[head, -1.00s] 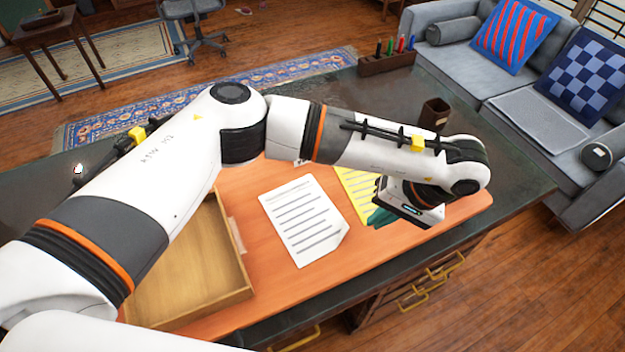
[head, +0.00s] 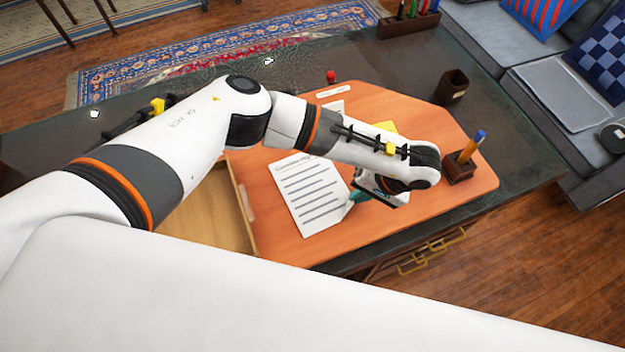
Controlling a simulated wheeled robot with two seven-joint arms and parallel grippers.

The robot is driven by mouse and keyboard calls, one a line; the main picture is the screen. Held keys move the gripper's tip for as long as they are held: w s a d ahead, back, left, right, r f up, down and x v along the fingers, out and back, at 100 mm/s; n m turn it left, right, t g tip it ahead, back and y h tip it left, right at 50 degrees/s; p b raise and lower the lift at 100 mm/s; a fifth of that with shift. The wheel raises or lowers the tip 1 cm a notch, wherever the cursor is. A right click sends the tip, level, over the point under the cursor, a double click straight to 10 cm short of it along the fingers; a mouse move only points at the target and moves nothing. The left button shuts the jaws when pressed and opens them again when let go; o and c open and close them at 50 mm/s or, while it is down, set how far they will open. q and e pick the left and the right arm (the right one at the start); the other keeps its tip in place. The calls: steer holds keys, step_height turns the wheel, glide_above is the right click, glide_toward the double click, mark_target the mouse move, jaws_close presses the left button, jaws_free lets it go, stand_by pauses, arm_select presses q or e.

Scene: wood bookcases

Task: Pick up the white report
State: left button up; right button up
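The white report (head: 305,192), a sheet with a heading and dark lines of text, lies on the orange desk mat in the head view. My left arm reaches over the desk from the left, and its forearm passes just above the report's top edge. My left gripper (head: 356,198) points down and left at the report's lower right corner. Its teal fingertips are close to that edge; contact is not clear. The wrist hides most of the fingers, so their opening cannot be seen. My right gripper is not in view.
A wooden tray (head: 203,222) lies left of the report. A dark cup (head: 453,88) and a red-topped item (head: 331,77) stand farther back.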

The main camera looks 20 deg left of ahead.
arm_select(q)
steer(key=shift+x, duration=1.05)
steer(key=shift+r, duration=0.1)
jaws_close()
